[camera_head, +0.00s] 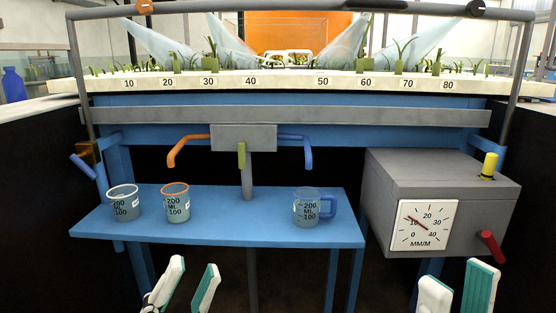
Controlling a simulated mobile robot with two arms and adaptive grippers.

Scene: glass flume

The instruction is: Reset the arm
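My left gripper (188,285) shows at the bottom edge, left of the middle. Its two white and teal fingers are apart with nothing between them. My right gripper (456,291) shows at the bottom right, below the grey box. Its two fingers are also apart and empty. Both grippers are in front of and below the blue shelf (240,232), touching nothing that I can see. The rest of both arms is out of view.
On the shelf stand a white-rimmed beaker (124,204), an orange-rimmed beaker (176,204) and a blue-handled beaker (307,208). Above are an orange spout (178,150) and a blue spout (308,152). A grey box (440,180) with a dial and red handle (491,247) stands right.

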